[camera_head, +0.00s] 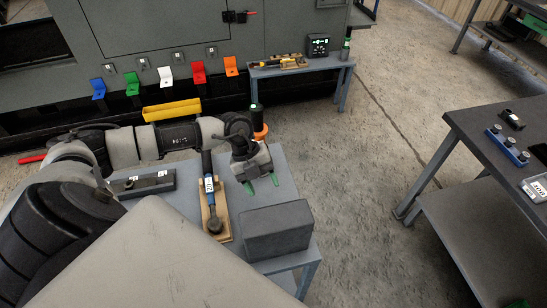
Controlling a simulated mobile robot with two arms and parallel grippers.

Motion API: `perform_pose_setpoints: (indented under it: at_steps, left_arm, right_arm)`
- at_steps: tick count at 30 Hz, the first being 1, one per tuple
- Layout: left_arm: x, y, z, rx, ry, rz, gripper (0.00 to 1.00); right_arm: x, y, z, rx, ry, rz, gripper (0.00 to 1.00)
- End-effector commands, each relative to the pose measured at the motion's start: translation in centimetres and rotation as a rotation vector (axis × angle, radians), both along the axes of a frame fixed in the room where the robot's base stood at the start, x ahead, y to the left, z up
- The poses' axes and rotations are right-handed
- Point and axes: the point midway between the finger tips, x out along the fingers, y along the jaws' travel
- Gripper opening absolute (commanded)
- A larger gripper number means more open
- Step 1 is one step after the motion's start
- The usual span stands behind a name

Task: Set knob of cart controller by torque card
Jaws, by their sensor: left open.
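My left gripper (262,185) has green fingertips, spread apart and empty, and points down over the grey-blue cart top (282,178). A tool with a blue band and white label (209,185) lies in a wooden holder (222,236) just left of it. A dark grey box (278,231) sits in front of the gripper at the cart's near right. A small black unit with green lights (318,45) stands on the far bench; it looks like a controller, but its knob is too small to make out. I cannot identify a torque card. My right gripper is not in view.
A dark block with fittings (147,184) lies at the cart's left. Behind are a grey cabinet (165,30), coloured brackets and a yellow tray (172,110). A dark table (480,120) with blue parts stands right. Concrete floor (360,170) between is clear.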

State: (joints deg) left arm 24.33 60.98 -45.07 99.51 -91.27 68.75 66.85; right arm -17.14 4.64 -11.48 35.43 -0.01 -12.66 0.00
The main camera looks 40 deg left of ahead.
Motion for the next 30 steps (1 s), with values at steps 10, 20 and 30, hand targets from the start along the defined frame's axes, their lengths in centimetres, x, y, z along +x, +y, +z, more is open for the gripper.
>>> perform_pose_setpoints:
  at_steps: [10, 20, 30]
  left_arm:
    - [-1.2, -0.3, -3.1, 0.052, 0.054, 0.012, 0.6]
    - [-1.7, -2.8, -8.3, 0.052, 0.05, 0.013, 0.6]
    - [-1.8, -3.4, -9.8, 0.054, 0.047, 0.011, 0.6]
  right_arm:
    - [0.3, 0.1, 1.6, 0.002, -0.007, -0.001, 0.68]
    - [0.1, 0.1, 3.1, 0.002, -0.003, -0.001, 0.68]
    - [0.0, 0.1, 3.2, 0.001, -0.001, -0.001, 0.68]
